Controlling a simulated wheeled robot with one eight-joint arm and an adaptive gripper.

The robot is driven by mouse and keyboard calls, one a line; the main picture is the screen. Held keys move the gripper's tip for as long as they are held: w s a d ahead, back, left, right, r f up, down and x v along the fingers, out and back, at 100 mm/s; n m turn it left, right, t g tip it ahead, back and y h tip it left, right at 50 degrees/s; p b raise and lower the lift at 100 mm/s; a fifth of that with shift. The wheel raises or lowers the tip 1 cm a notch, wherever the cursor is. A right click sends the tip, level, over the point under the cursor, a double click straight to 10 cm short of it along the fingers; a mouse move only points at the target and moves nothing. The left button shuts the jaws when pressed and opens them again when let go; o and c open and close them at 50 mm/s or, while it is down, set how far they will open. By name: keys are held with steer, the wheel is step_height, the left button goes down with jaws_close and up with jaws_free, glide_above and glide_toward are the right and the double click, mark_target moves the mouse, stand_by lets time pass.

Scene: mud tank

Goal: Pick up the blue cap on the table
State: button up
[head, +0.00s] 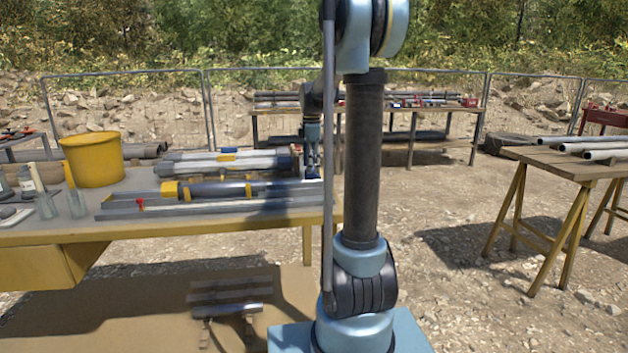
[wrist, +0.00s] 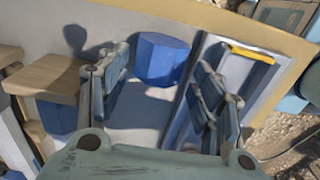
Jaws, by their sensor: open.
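A faceted blue cap (wrist: 160,58) stands on the table in the wrist view, just beyond and between my fingertips. My gripper (wrist: 164,68) is open, with one finger on each side of the cap's near area and nothing held. A second blue piece (wrist: 57,117) shows lower left, partly hidden under a wooden piece. In the head view my gripper (head: 312,170) is low over the right end of the yellow-edged table (head: 60,238). My arm column hides part of that area, and I cannot make out the cap between the fingers there.
A grey tray (wrist: 205,52) with a yellow strip (wrist: 253,54) lies right of the cap. Pipes (head: 225,188) in a long rack and a yellow bucket (head: 93,160) occupy the table. A wooden block (wrist: 52,75) is left of my fingers.

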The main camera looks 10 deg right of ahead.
mark_target(312, 177)
steer(key=shift+w+a+f, duration=0.1)
steer(key=shift+a+f, duration=0.05)
steer(key=shift+f, duration=2.15)
steer(key=shift+c, duration=0.2)
steer(key=c, duration=0.8)
steer(key=shift+r, duration=0.1)
